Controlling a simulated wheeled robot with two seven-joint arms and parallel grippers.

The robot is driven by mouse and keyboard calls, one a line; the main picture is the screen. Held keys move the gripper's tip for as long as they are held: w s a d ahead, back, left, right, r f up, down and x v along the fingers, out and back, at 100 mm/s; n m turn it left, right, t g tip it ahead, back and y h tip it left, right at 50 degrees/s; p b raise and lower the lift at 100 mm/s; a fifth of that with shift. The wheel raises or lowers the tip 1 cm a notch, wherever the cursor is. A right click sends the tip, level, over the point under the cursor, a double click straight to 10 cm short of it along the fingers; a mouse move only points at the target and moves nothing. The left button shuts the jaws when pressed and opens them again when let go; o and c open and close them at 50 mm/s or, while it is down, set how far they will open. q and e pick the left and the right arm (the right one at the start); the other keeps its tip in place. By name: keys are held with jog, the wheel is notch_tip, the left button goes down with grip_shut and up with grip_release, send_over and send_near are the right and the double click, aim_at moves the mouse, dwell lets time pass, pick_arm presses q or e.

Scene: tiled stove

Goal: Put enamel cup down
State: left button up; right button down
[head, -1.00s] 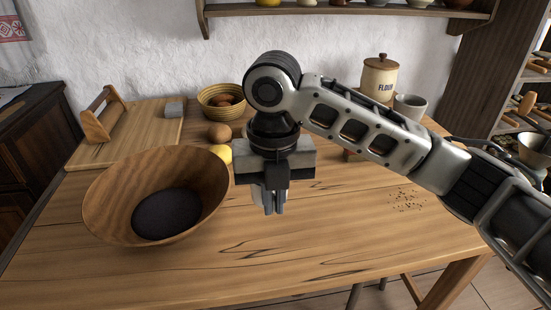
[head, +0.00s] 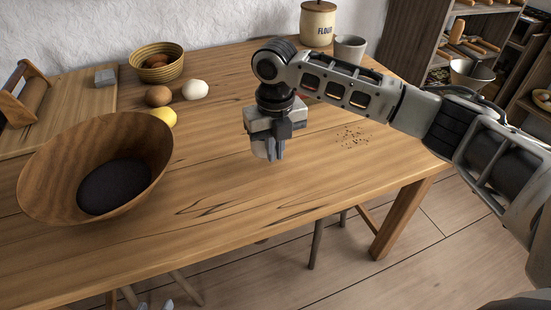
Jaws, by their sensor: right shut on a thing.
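My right gripper (head: 271,150) is shut, pointing down above the middle of the wooden table (head: 235,215). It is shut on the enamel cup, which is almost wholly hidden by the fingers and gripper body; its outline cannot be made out. I cannot tell whether it touches the tabletop. The tips of my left gripper (head: 155,304) just show at the bottom edge, apart, with nothing seen between them.
A large wooden bowl (head: 150,165) stands at left, near a lemon (head: 164,117), a brown egg-like item (head: 158,96) and a white one (head: 195,90). A grey cup (head: 349,49) stands beside the flour jar (head: 318,22). Dark crumbs (head: 352,138) lie right; the front middle is clear.

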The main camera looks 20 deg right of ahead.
jog(key=shift+d+f, duration=0.1)
jog(key=shift+f, duration=1.5)
jog(key=shift+f, duration=0.15)
jog(key=c, duration=1.6)
grip_release()
pick_arm(q)
jog(key=shift+f, duration=0.1)
pick_arm(e)
notch_tip(320, 180, up, 12)
jog(key=shift+f+p, duration=0.2)
jog(key=shift+p, duration=0.2)
jog(key=shift+r, duration=0.4)
pick_arm(q)
jog(key=shift+r, duration=0.2)
pick_arm(e)
jog(key=shift+s+f, duration=0.1)
